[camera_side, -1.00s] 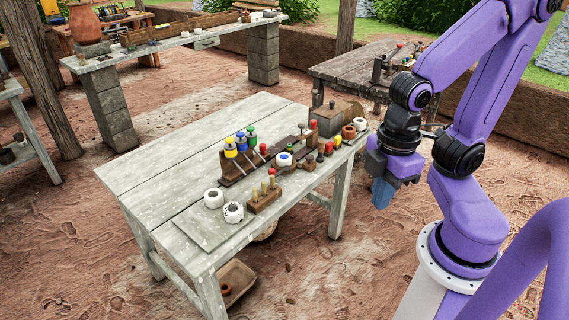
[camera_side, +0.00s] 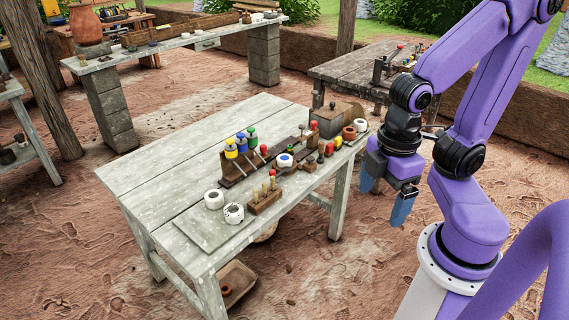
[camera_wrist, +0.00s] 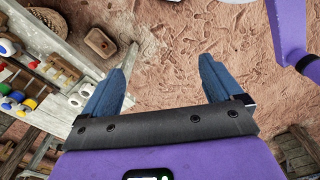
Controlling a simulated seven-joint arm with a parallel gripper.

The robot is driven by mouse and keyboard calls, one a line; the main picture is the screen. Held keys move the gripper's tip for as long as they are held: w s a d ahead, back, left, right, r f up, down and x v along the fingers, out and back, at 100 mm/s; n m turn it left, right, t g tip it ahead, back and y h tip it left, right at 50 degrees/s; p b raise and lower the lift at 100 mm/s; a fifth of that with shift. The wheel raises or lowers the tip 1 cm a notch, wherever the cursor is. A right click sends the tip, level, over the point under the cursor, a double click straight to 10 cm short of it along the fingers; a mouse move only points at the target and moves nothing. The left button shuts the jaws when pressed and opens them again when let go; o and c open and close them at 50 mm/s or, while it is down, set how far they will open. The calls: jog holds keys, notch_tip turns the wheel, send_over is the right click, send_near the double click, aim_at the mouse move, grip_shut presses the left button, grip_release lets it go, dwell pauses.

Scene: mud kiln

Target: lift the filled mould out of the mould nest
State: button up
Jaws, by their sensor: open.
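A white round mould-like piece with a blue and dark top (camera_side: 285,160) sits near the middle of the pale work table (camera_side: 165,165). It seems to rest in a low brown holder, too small to make out clearly. It also shows at the left edge of the wrist view (camera_wrist: 6,47). Two other white round pieces, one (camera_side: 213,199) and another (camera_side: 234,213), stand on a flat board at the table's near end. I cannot tell which is filled. My gripper (camera_side: 386,196) is open and empty, off the table's right side; its fingers show in the wrist view (camera_wrist: 163,78) over bare ground.
A wooden rack (camera_side: 250,163) with yellow, blue and green-topped tools stands behind the white piece. A small block with pegs (camera_side: 265,198) and red-knobbed tools crowd nearby. A brown box (camera_side: 338,118) and clay pot (camera_side: 349,132) stand at the far right. The table's left half is clear.

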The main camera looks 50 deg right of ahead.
jog(key=w+d+f+n+t+h, duration=0.35)
jog(key=w+d+h, duration=0.35)
jog(key=w, duration=0.5)
jog(key=w+d+f+n+t+h, duration=0.4)
jog(key=w+d, duration=0.4)
jog(key=w, duration=0.4)
jog(key=n+t+y, duration=0.4)
jog(key=n, duration=0.6)
send_near(283, 158)
jog(key=f+v, duration=0.1)
jog(key=v, duration=1)
jog(key=x, duration=1.1)
jog(key=shift+a+r, duration=0.1)
jog(key=shift+r, duration=0.05)
jog(key=shift+r+x, duration=0.15)
jog(key=shift+x, duration=1.35)
jog(key=shift+r+x, duration=0.2)
jog(key=shift+x, duration=1.35)
jog(key=c, duration=1.3)
